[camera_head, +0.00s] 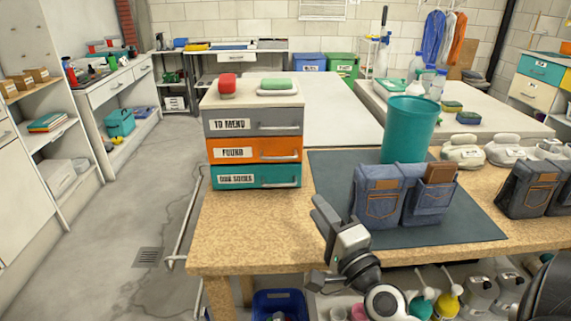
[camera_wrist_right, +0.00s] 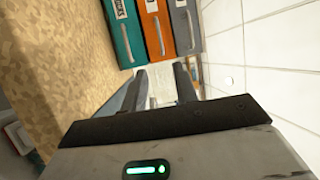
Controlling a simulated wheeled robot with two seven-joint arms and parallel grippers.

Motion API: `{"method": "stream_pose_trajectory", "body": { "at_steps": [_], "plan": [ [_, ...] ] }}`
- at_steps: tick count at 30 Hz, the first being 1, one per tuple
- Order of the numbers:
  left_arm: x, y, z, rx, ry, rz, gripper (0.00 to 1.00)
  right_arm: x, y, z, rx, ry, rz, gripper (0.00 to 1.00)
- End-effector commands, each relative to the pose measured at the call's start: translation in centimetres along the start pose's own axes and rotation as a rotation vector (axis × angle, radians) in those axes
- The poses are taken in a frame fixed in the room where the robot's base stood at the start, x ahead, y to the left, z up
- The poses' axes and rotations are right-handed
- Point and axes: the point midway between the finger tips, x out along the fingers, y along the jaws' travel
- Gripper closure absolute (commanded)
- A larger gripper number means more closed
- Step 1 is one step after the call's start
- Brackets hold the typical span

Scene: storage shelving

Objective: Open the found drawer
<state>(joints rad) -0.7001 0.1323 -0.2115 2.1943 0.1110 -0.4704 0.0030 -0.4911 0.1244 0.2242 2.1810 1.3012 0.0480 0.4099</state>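The found drawer (camera_head: 225,154) is the orange middle drawer of a three-drawer unit on the wooden workbench, labelled FOUND, and it looks closed. Its metal handle (camera_head: 280,157) is on the right of its front. In the right wrist view the orange drawer (camera_wrist_right: 148,8) lies ahead, between the teal and grey ones, with its handle (camera_wrist_right: 157,35) upright in the picture. My right gripper (camera_head: 323,217) is in front of the unit, to its lower right, apart from the handle. Its two fingers (camera_wrist_right: 160,85) stand apart with nothing between them. My left gripper is not in view.
The grey TO MEND drawer (camera_head: 255,113) is above and the teal OUR SOCKS drawer (camera_head: 265,184) below, both closed. Folded jeans (camera_head: 376,196) and a teal bin (camera_head: 408,130) stand on a dark mat (camera_head: 455,222) to the right. The bench front before the drawers (camera_head: 240,225) is clear.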

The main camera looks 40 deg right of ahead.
Motion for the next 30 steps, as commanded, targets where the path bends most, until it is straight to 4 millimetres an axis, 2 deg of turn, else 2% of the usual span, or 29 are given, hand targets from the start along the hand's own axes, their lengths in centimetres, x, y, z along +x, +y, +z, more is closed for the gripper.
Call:
{"method": "stream_pose_trajectory", "body": {
  "at_steps": [11, 18, 24, 30],
  "plan": [
    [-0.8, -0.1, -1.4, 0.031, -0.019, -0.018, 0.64, 7.4, -0.6, 0.0, -0.001, 0.000, -0.004, 0.71],
    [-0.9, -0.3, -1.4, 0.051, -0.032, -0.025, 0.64, 12.2, -0.3, 0.1, -0.001, -0.002, -0.001, 0.71],
    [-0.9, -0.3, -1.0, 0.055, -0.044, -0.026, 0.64, 14.6, -0.1, 0.1, -0.003, -0.003, 0.000, 0.71],
    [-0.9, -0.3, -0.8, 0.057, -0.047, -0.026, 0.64, 15.3, -0.1, 0.1, -0.004, -0.003, 0.001, 0.71]
  ]
}}
